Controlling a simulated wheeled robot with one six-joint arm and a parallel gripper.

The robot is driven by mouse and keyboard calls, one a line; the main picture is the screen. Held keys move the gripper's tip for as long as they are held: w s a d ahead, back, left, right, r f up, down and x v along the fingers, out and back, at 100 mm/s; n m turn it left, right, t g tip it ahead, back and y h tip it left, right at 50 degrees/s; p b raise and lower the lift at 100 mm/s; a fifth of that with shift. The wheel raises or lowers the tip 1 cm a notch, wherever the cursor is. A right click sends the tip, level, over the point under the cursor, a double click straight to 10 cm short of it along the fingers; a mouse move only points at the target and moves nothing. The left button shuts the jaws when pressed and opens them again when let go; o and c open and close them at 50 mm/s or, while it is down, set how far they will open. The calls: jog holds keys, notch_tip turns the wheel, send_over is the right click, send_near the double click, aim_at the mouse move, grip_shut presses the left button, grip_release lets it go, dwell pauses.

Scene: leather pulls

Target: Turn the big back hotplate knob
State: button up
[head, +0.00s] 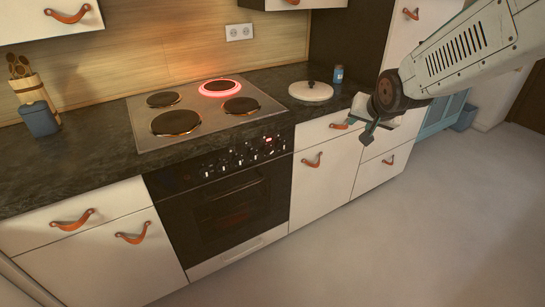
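The cooktop (199,119) has several round hotplates. The back right hotplate (220,87) glows red around its rim; the others look dark. The control knobs (238,158) sit in a row on the black front panel of the oven (225,205), on both sides of a small lit red display. They are small in view, and I cannot tell which belongs to the big back hotplate or how each is turned. My gripper (367,134) is right of the knobs, in front of the drawers, and touches none of them. Its fingers are too small and angled to tell open from shut.
A white lidded pan (311,91) and a blue jar (338,74) stand on the dark counter right of the cooktop. A utensil holder (34,91) and blue canister (39,119) stand at the left. Leather pulls (312,160) stick out from the drawers. The floor (400,240) in front is clear.

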aim_at(270, 154)
jog(key=w+a+f+m+t+y, duration=0.1)
jog(key=w+a+f+t+y, duration=0.3)
jog(key=w+a+f, duration=0.95)
jog(key=a+f+m+t+y, duration=0.2)
jog(key=a+f+y, duration=0.4)
jog(key=f, duration=0.8)
jog(key=shift+h, duration=0.5)
jog(key=x, duration=0.8)
jog(key=shift+w+a, duration=0.2)
jog(key=shift+a, duration=0.15)
grip_shut()
